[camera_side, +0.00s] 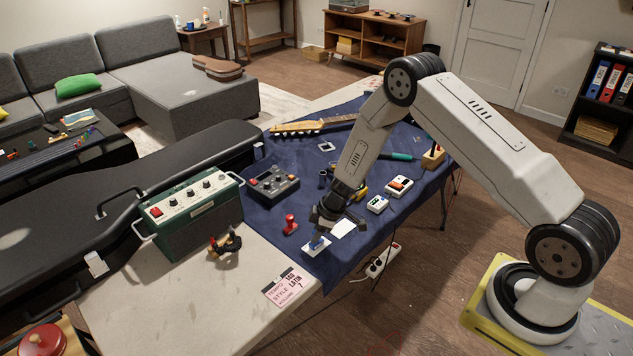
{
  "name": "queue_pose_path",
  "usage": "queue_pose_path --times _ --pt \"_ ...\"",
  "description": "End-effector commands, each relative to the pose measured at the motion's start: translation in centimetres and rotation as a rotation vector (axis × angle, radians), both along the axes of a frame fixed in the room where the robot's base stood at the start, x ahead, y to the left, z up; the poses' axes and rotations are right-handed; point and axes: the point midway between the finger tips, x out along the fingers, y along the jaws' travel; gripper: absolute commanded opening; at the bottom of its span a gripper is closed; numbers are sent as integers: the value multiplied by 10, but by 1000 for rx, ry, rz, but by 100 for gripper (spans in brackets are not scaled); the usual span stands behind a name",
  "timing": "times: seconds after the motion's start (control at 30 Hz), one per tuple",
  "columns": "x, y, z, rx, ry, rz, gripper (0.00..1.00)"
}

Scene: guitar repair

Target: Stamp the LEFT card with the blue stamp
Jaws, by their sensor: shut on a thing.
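My gripper (322,228) points down over the front of the blue cloth and is shut on the blue stamp (317,242). Only the lower part of the stamp shows below the fingers. The stamp is over the left white card (308,252) near the cloth's front edge. I cannot tell whether it touches the card, and any mark under it is hidden. Another white card (343,229) lies just right of and behind the gripper. A red stamp (290,225) stands on the cloth to the left, apart from the gripper.
A grey control box (272,183) and a green amplifier (192,217) stand to the left. Small white pedals (399,187) sit to the right. A guitar neck (312,126) lies at the back. A small dark figure (225,243) and a printed sheet (290,286) are at the front.

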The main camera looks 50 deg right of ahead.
Motion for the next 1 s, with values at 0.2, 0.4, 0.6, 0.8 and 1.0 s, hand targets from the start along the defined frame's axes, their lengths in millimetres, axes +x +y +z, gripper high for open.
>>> queue_pose_path --times 0.2,0.4,0.6,0.8,1.0 --pt "-1 0 0 0 3 1 0" --pt "-1 0 8 0 1 0 0" --pt "-1 0 19 1 1 0 0" --pt "0 0 31 1 1 0 0" --pt "0 0 42 1 1 0 0"
